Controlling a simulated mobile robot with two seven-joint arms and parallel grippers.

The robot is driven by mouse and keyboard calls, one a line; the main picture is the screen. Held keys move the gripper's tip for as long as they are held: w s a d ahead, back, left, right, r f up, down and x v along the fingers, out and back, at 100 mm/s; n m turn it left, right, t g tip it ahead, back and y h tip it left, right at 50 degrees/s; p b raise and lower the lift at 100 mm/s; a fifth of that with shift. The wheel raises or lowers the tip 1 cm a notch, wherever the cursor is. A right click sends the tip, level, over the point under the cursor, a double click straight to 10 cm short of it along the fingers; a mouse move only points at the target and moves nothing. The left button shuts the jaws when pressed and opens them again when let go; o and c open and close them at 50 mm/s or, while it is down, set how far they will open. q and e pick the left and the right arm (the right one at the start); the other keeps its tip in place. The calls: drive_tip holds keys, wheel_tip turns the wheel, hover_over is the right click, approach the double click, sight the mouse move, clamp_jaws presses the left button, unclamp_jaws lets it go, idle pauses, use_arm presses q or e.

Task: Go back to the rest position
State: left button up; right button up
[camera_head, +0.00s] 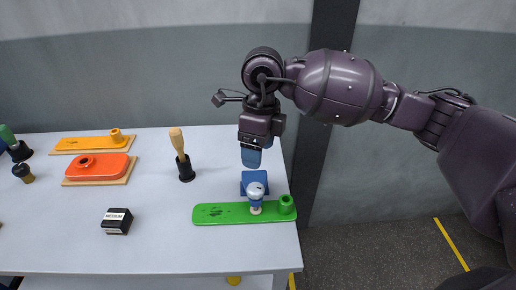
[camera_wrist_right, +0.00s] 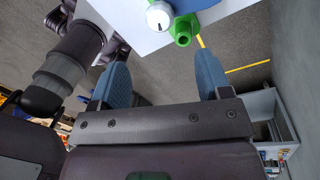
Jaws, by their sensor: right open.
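My right gripper (camera_head: 251,158) hangs from the right arm above the back right part of the white table (camera_head: 150,240), its blue fingers pointing down. In the right wrist view its two blue fingers (camera_wrist_right: 161,84) stand wide apart with nothing between them. Below it in the head view are a blue block (camera_head: 254,179) and a white-topped stamp (camera_head: 256,192) on a green tray (camera_head: 225,213). The white knob also shows at the top of the right wrist view (camera_wrist_right: 159,16). My left gripper is not in view.
An orange tray (camera_head: 98,168), a yellow tray (camera_head: 75,144), a wooden-handled stamp (camera_head: 182,155) and a black box (camera_head: 117,221) stand on the table. A green cylinder (camera_head: 286,204) sits at the green tray's right end, near the table's right edge. A grey wall (camera_head: 150,80) rises behind.

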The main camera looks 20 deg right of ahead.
drive_tip(key=s+a+r+m+g+y, duration=0.1)
drive_tip(key=s+a+y, duration=0.3)
drive_tip(key=a+y, duration=0.3)
drive_tip(key=s+a+r+m+g+y, duration=0.1)
drive_tip(key=s+a+r+m+y, duration=0.1)
drive_tip(key=s+a+y, duration=0.45)
drive_tip(key=w+d+r+m+t+y, duration=0.2)
drive_tip(key=w+m+t+y, duration=0.1)
drive_tip(key=m+t, duration=0.4)
drive_tip(key=w+d+r+m+t+y, duration=0.2)
drive_tip(key=w+r+m+t+y, duration=0.1)
drive_tip(key=m+t, duration=0.4)
drive_tip(key=d+f+m+t+h, duration=0.7)
drive_tip(key=d+f+m+h, duration=0.65)
drive_tip(key=m+h, duration=0.7)
drive_tip(key=s+d+f+m+g, duration=0.4)
drive_tip(key=s+f+g, duration=0.4)
drive_tip(key=s, duration=0.4)
drive_tip(key=s+d+f+m+g, duration=0.4)
drive_tip(key=s+f+g, duration=0.35)
drive_tip(key=s, duration=0.35)
drive_tip(key=w+f+t, duration=0.7)
drive_tip(key=f+t, duration=0.1)
drive_tip(key=f, duration=0.2)
drive_tip(key=shift+w+f+t, duration=0.15)
drive_tip(key=shift+f+t, duration=0.05)
drive_tip(key=shift+t, duration=0.15)
